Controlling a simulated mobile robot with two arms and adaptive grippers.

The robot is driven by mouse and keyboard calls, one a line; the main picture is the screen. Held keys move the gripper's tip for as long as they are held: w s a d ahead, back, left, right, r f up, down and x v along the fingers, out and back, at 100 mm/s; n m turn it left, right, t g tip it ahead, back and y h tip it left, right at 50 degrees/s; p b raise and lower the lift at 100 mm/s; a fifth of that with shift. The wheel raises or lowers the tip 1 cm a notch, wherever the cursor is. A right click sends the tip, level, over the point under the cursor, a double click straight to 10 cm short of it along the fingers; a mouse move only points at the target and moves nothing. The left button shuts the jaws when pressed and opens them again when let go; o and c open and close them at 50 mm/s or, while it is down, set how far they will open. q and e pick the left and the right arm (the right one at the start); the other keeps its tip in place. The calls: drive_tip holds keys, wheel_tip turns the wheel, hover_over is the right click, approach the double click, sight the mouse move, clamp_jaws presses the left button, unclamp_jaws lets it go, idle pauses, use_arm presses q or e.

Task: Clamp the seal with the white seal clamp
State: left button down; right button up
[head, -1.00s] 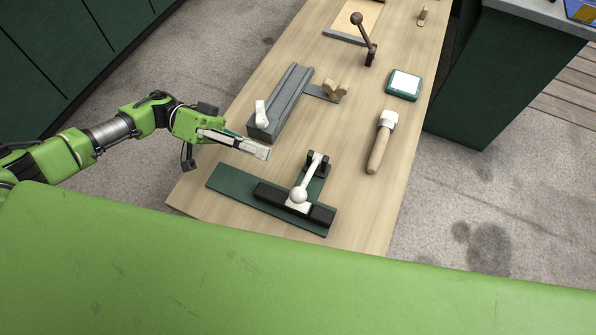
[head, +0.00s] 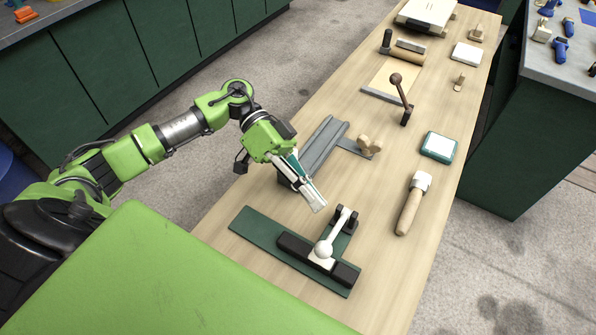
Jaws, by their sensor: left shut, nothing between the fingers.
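The white seal clamp (head: 335,232) stands near the front of the wooden table. Its white lever runs from a black bracket (head: 345,219) down to a round white knob (head: 323,248). The knob end lies low, over a white block on a black bar, apparently the seal (head: 341,272). The bar lies across a dark green plate (head: 258,232). My left gripper (head: 317,205) is shut and empty, above the table just behind the clamp, with its fingertips pointing down towards the bracket. A gap to the clamp shows. My right gripper is out of view.
A grey channel rail (head: 325,143) lies behind my left gripper, its near end hidden. Table at the front right is clear.

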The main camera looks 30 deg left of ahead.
sight(335, 233)
use_arm(q)
drive_tip(key=shift+s+d+f+p, duration=0.2)
drive_tip(key=shift+s+d+f, duration=0.45)
drive_tip(key=shift+s+f, duration=0.2)
drive_tip(key=shift+s+d+f+p, duration=0.15)
drive_tip(key=shift+s+d+f, duration=0.45)
drive_tip(key=shift+s+f, duration=0.15)
drive_tip(key=shift+s+f+m+t+p, duration=0.4)
drive_tip(key=shift+f+m+p, duration=0.15)
drive_tip(key=shift+p, duration=0.25)
drive_tip(key=shift+f, duration=0.35)
drive_tip(key=shift+s+f, duration=0.1)
drive_tip(key=shift+f, duration=0.15)
